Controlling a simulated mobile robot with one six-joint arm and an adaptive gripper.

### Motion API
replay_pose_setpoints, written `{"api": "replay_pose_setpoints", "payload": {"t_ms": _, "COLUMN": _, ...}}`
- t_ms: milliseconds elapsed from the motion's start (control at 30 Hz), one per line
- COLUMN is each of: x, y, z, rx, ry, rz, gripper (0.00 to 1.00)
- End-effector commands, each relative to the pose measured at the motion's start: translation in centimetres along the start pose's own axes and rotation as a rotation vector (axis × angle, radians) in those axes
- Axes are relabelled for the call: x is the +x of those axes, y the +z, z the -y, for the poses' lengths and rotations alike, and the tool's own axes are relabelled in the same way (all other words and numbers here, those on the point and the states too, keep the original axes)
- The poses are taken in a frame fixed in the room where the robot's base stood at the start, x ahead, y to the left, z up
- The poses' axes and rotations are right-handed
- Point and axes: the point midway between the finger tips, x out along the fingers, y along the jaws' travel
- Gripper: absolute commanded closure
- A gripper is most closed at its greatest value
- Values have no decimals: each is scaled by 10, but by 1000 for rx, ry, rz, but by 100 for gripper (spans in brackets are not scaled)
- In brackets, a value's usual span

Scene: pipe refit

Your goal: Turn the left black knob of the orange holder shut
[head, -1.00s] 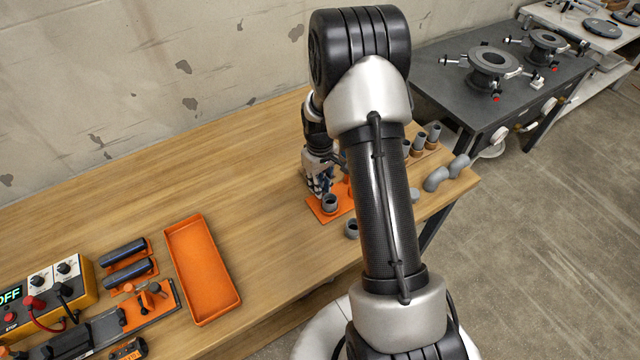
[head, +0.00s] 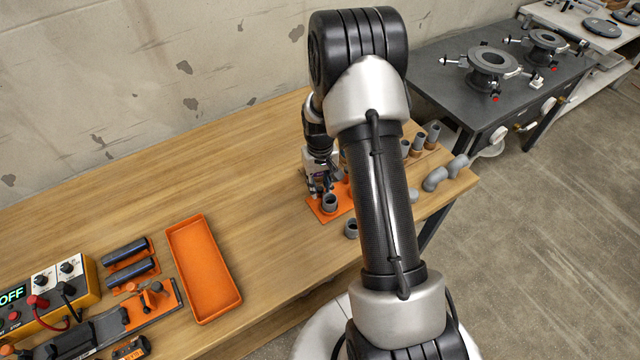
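The orange holder (head: 328,215) lies on the wooden bench as a flat orange base with a grey pipe fitting (head: 330,203) standing on it. An upright orange part shows at its right, partly behind my arm. My gripper (head: 319,192) points down at the far left side of this holder, close to the fitting. I cannot make out a black knob there; the gripper and arm hide that area. The fingers are too small and covered to tell whether they are open or shut, or touching anything.
An orange tray (head: 203,270) lies empty on the bench. Left of it are black cylinders on orange rests (head: 130,262), a dark rail with an orange clamp (head: 150,300) and a yellow control box (head: 45,300). Grey pipe elbows (head: 435,180) sit right of my arm.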

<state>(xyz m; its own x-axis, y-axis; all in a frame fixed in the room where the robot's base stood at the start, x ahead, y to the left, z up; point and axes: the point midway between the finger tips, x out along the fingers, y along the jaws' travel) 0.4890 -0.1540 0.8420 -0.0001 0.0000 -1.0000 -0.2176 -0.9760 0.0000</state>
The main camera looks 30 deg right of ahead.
Motion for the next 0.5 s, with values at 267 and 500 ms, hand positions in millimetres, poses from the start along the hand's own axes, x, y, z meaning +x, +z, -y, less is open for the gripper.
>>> {"api": "replay_pose_setpoints", "payload": {"t_ms": 267, "x": 0, "y": 0, "z": 0, "rx": -1, "ry": 0, "rz": 0, "gripper": 62}}
{"api": "replay_pose_setpoints", "payload": {"t_ms": 500, "x": -5, "y": -1, "z": 0, "rx": -1, "ry": 0, "rz": -2, "gripper": 62}}
